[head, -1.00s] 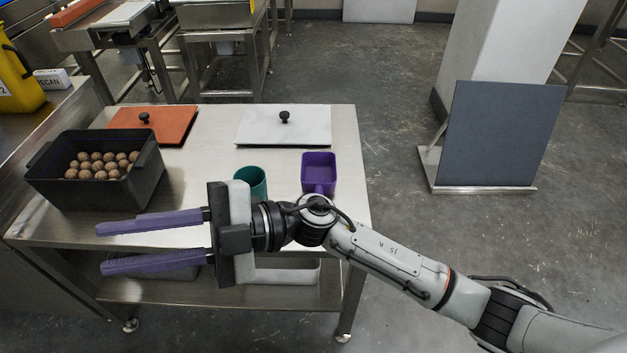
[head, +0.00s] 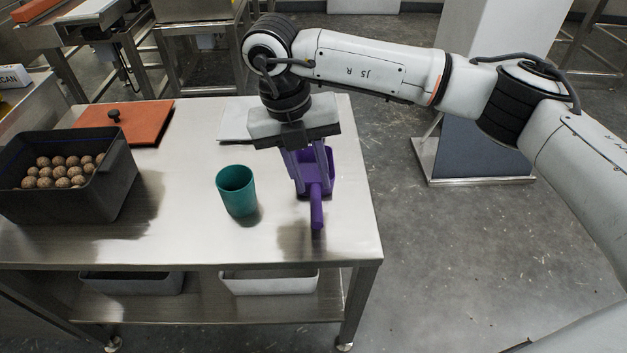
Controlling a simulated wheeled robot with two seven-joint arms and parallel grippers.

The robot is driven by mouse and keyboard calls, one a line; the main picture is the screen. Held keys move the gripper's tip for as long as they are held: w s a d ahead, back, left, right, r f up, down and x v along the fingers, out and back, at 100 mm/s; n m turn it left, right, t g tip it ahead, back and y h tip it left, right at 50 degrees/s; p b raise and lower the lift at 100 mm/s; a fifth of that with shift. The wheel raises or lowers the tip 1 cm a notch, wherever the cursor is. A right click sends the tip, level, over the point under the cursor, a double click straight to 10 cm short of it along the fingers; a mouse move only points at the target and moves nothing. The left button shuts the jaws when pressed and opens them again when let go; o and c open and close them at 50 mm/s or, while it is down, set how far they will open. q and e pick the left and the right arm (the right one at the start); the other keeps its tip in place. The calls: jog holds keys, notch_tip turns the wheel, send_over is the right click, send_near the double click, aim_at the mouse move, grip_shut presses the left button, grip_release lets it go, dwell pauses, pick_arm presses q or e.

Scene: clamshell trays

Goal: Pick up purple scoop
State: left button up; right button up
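The purple scoop (head: 317,212) sits on the right part of the steel table, its handle pointing toward the table's front edge. My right gripper (head: 313,188) points down over it from behind. Its two purple fingers are apart, one on each side of the scoop's near part where the handle begins. The fingers and scoop have similar colours, so I cannot tell whether they touch. The gripper body hides part of the scoop's bowl. My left gripper is not in view.
A teal cup (head: 237,190) stands just left of the scoop. A dark bin (head: 110,190) of brown balls is at the left, with an orange lid (head: 132,120) behind. A white lid (head: 235,122) is partly hidden by my arm. The front of the table is clear.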

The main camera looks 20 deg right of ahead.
aim_at(315, 199)
jog(key=f, duration=0.7)
jog(key=shift+s+d+b, duration=0.35)
jog(key=shift+d+b, duration=0.05)
jog(key=shift+r, duration=0.1)
grip_shut()
